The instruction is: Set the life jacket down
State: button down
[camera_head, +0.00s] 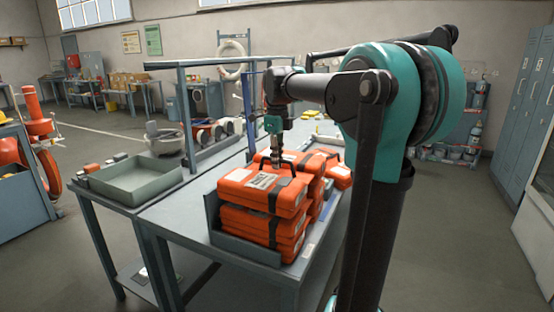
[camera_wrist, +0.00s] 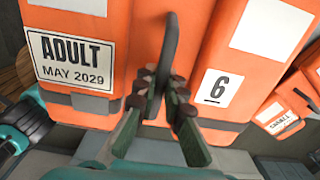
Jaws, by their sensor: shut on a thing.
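Orange life jacket packs with dark straps are stacked on the table. The top front pack (camera_head: 262,188), with a white label, lies flat on others in a left-hand stack. My gripper (camera_head: 277,164) points down over the back edge of this pack. In the wrist view my gripper (camera_wrist: 160,82) is shut on a dark upright handle (camera_wrist: 169,42) of an orange life jacket (camera_wrist: 150,40). A label reading "ADULT MAY 2029" (camera_wrist: 72,62) and a white "6" label (camera_wrist: 216,87) show on either side. I cannot tell whether the held jacket touches what is under it.
A low grey tray wall (camera_head: 246,250) runs along the front of the stack. More orange packs (camera_head: 338,174) stand behind and to the right. An empty grey-green tray (camera_head: 135,180) sits on the left side table. A grey rail frame (camera_head: 215,63) rises behind; bare tabletop (camera_head: 178,218) shows left of the stack.

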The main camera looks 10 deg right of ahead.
jog(key=shift+f, duration=0.2)
jog(key=c, duration=1.6)
grip_release()
notch_tip(320, 180, up, 13)
jog(key=shift+r, duration=0.15)
